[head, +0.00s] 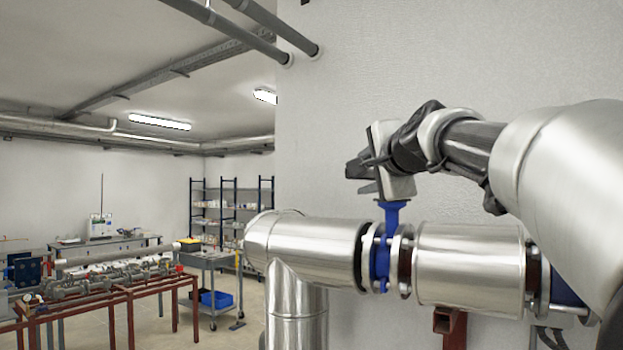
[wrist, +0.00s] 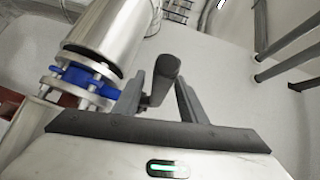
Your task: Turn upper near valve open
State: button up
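The valve shows in the head view as a blue body (head: 381,262) clamped between flanges in the silver pipe, with a blue neck rising from it. My gripper (head: 360,178) is above that neck, with its dark fingers pointing left. In the wrist view a dark grey lever handle (wrist: 165,78) stands between the two spread fingers of my gripper (wrist: 158,88). Gaps show beside the handle, and I cannot tell whether either finger touches it. The blue valve body also shows in the wrist view (wrist: 85,78), left of the fingers. The handle is mostly hidden by my gripper in the head view.
The insulated silver pipe (head: 470,268) runs across under my arm, and its elbow (head: 290,245) turns down at left. A white wall (head: 350,80) stands close behind. A red pipe rack (head: 130,300), a grey cart (head: 215,270) and shelves (head: 230,200) are farther left.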

jog(key=shift+w, duration=0.1)
jog(key=shift+r, duration=0.1)
jog(key=shift+s, duration=0.2)
jog(key=shift+c, duration=0.9)
grip_shut()
jog(key=shift+d, duration=0.1)
